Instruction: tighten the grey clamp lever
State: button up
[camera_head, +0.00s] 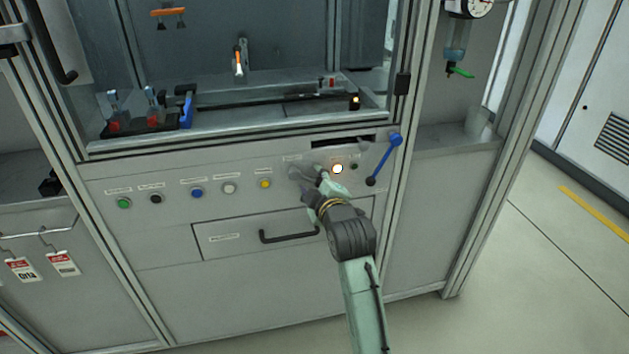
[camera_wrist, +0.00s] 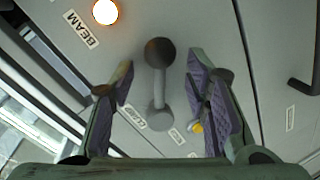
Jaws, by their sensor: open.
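The grey clamp lever (camera_wrist: 158,88) shows in the wrist view as a short bar with a dark round knob at one end and a lighter grey round end at the other. It stands out from the grey panel. My gripper (camera_wrist: 161,72) is open, with one purple-padded finger on each side of the lever and visible gaps to both. A partly hidden label lies beside the lever. In the head view my gripper (camera_head: 312,180) is at the panel, right of the yellow button, and it largely hides the lever.
A lit round lamp (camera_head: 338,169) labelled BEAM and a blue lever (camera_head: 385,160) are to the right. Several coloured buttons, including a yellow one (camera_head: 265,184), line the panel to the left. A drawer with a black handle (camera_head: 289,238) is below.

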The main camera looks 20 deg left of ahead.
jog(key=shift+c, duration=0.4)
jog(key=c, duration=0.9)
grip_shut()
jog(key=shift+r, duration=0.1)
